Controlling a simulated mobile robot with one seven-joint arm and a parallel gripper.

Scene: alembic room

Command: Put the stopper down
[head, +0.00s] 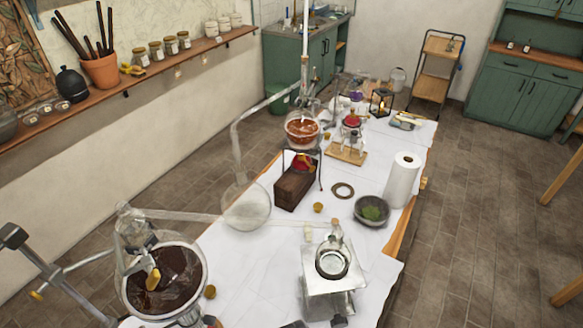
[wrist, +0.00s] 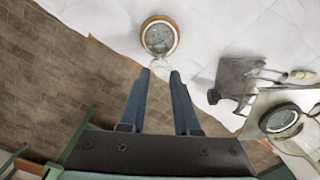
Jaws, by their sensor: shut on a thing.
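My gripper (wrist: 161,76) shows in the wrist view, its two dark blue fingers reaching up from the bottom. A small pale, glassy piece, which looks like the stopper (wrist: 161,67), is between the fingertips. Its outline is faint against the white cloth. Just beyond it is a round glassy thing (wrist: 159,38) with a brown rim, near the cloth's edge. I cannot tell whether the stopper touches it. I cannot make out my gripper or the held stopper in the head view.
The white-covered table (head: 265,275) carries a metal stove (head: 333,285), a large dark-filled flask (head: 165,280), a clear flask (head: 246,208), a bowl with green contents (head: 372,212) and a paper roll (head: 402,180). Small corks lie about. Tiled floor (wrist: 60,60) lies beside the table.

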